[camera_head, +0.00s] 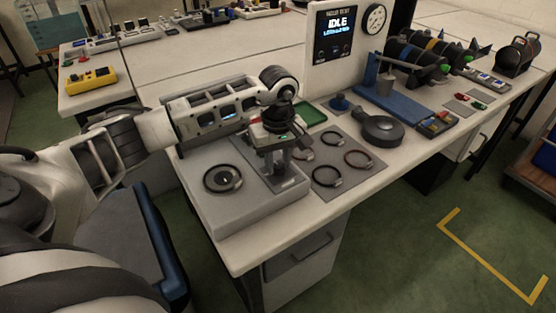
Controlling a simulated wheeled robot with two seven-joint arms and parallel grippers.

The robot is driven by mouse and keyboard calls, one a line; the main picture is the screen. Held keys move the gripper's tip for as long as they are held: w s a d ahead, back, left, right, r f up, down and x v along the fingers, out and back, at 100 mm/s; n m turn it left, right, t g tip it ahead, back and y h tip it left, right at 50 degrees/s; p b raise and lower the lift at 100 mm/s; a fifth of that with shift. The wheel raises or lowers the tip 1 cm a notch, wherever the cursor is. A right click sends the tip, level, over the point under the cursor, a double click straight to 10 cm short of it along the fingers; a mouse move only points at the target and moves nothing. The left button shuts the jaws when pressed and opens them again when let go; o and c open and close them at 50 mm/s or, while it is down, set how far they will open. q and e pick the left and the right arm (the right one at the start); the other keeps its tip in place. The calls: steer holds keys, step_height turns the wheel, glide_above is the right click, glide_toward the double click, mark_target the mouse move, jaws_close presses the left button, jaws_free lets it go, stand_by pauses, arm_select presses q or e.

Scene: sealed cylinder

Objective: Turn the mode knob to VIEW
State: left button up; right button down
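The white upright panel (345,75) stands at the back of the bench. Its screen (338,24) reads IDLE in large letters, with a smaller blue line below. Small controls (334,51) sit under the screen; they are too small to tell which is the mode knob or where it points. My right gripper is not in view.
A grey box with a round dark fitting (222,179) is at the front left. A grey mat (345,148) holds several rings. A dark round-headed tool (382,130), a blue stand (400,104) and a green tray (312,114) lie nearby. A round gauge (375,18) is on the panel.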

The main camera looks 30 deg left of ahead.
arm_select(q)
steer(key=shift+n, duration=0.3)
steer(key=n+b, duration=0.1)
steer(key=n, duration=0.2)
steer(key=shift+n, duration=0.3)
steer(key=shift+n+b, duration=0.5)
steer(key=shift+n, duration=1.3)
steer(key=n+b, duration=0.1)
steer(key=n, duration=0.3)
steer(key=shift+n, duration=0.3)
steer(key=n, duration=0.5)
steer(key=shift+w+r+n, duration=0.1)
steer(key=shift+n, duration=0.2)
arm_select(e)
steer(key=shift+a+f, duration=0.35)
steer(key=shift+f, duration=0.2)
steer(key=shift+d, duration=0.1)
arm_select(q)
steer(key=o, duration=1)
